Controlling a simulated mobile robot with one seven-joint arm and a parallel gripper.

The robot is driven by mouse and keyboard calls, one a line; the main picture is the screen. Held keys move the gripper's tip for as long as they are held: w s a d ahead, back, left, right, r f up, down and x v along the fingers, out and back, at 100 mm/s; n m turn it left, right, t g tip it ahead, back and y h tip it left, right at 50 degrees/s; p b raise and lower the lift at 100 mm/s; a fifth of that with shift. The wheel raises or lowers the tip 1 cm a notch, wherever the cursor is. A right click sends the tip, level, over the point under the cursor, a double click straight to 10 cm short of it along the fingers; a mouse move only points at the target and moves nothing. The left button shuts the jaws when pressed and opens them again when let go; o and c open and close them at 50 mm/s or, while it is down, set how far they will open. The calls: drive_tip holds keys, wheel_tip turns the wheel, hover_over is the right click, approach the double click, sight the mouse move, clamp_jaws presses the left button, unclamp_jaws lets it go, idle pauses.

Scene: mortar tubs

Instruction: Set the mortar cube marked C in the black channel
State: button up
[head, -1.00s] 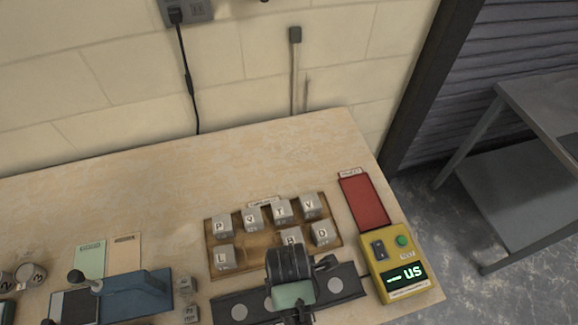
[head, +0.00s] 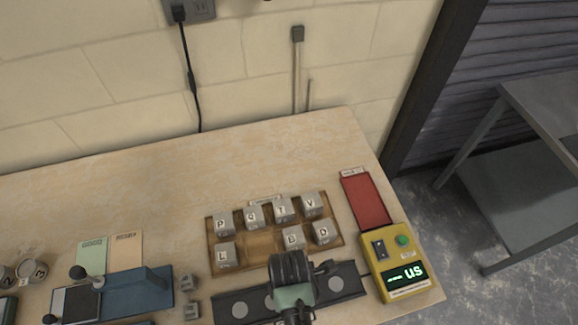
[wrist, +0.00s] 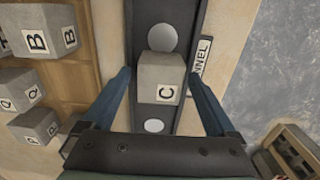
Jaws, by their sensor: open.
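The grey mortar cube marked C (wrist: 160,76) sits on the black channel (wrist: 147,15) in the wrist view, between two pale round discs. It looks roughly square to the channel. My gripper (wrist: 158,82) is open, with one blue finger on each side of the cube and a visible gap to each. In the head view my gripper (head: 293,300) is over the middle of the black channel (head: 349,285) and hides the cube.
A wooden tray (head: 262,259) behind the channel holds several lettered cubes, with B (head: 293,237) nearest my gripper. A yellow box (head: 398,262) with a lit display and a red pad (head: 367,200) stand right. A blue device (head: 137,294) is left. The back of the bench is clear.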

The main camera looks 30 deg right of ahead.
wheel_tip(320, 180, up, 12)
drive_tip(key=shift+r, duration=0.2)
idle(0.4)
drive_tip(key=w+r+m+t+h, duration=0.1)
drive_tip(key=w+r+m+t, duration=0.35)
drive_tip(key=w+r, duration=0.75)
drive_tip(key=w+r+m+t+h, duration=0.1)
drive_tip(key=w+r+m+t, duration=0.1)
drive_tip(key=w+r+t, duration=1)
drive_tip(key=s+a+r+m+t, duration=0.2)
drive_tip(key=a+r, duration=0.1)
drive_tip(key=r, duration=1)
drive_tip(key=s+a+r+m+t, duration=0.2)
drive_tip(key=a+r+m+t, duration=0.1)
drive_tip(key=r, duration=1.1)
drive_tip(key=s+a+r+m+t+y, duration=0.1)
drive_tip(key=s+r+t, duration=0.2)
drive_tip(key=r, duration=0.3)
drive_tip(key=s+a+r+m+t+y, duration=0.1)
drive_tip(key=s+a+r+m+t, duration=0.1)
drive_tip(key=s+r, duration=0.4)
drive_tip(key=shift+a+r+t, duration=0.2)
drive_tip(key=shift+r+t, duration=0.25)
drive_tip(key=shift+r, duration=0.25)
